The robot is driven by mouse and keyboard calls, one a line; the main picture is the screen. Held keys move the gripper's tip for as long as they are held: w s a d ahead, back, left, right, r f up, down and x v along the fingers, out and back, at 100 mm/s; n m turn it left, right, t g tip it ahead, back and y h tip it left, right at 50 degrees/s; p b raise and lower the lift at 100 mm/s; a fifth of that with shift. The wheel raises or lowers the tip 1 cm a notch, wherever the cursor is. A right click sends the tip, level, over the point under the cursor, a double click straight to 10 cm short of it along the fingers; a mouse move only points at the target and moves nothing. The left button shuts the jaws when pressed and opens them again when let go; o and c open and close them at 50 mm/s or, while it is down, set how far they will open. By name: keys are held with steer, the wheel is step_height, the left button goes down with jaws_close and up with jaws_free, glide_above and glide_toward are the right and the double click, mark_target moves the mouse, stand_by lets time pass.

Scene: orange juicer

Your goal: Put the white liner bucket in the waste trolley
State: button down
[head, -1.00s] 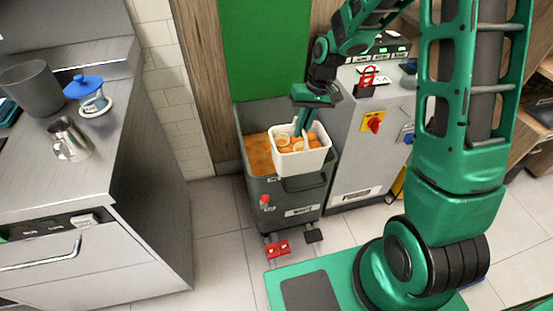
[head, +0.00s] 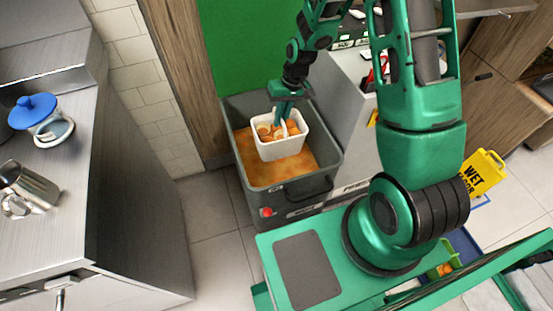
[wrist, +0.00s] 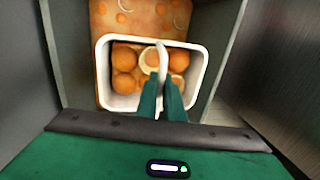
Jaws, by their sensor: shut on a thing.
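The white liner bucket (head: 281,150) holds several orange halves or peels. It hangs inside the top opening of the grey waste trolley (head: 330,168), toward its back right in the head view. My gripper (head: 284,116) is shut on the bucket's white handle, pointing down into the trolley. In the wrist view the bucket (wrist: 101,72) sits below my gripper (wrist: 162,100), with the handle between the fingers. The trolley's walls (wrist: 52,45) surround it. Orange waste (head: 262,173) covers the trolley's inside below. Whether the bucket touches this waste I cannot tell.
A grey machine cabinet (head: 345,110) stands right of the trolley. A steel counter (head: 60,215) with a blue-lidded jar (head: 38,118) and a metal jug (head: 28,188) is at the left. A yellow wet-floor sign (head: 484,172) stands at the right.

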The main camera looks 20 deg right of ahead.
steer(key=shift+w+d+f+x, duration=0.1)
steer(key=shift+d+x, duration=0.35)
steer(key=shift+x, duration=1.5)
steer(key=shift+w+d+f+x, duration=0.1)
steer(key=shift+d+x, duration=0.35)
steer(key=shift+x, duration=1.55)
steer(key=shift+w+d+f+x, duration=0.1)
steer(key=shift+d+x, duration=0.35)
steer(key=shift+x, duration=1.5)
steer(key=shift+f, duration=0.4)
steer(key=c, duration=1.9)
jaws_free()
steer(key=s+d+r+h, duration=0.1)
steer(key=s+d+r, duration=0.15)
steer(key=r, duration=0.55)
steer(key=s+d+r+m, duration=0.1)
steer(key=d+r, duration=0.3)
steer(key=r, duration=0.4)
steer(key=s+d+r+h, duration=0.15)
steer(key=d+r, duration=0.25)
steer(key=r, duration=0.4)
steer(key=s+d+r+m, duration=0.2)
steer(key=s+r, duration=0.5)
steer(key=s, duration=0.6)
steer(key=s+d+r+m, duration=0.3)
steer(key=s+r, duration=0.5)
steer(key=s, duration=0.4)
steer(key=shift+s+d+r, duration=0.35)
steer(key=shift+s+d, duration=0.05)
steer(key=shift+d, duration=0.45)
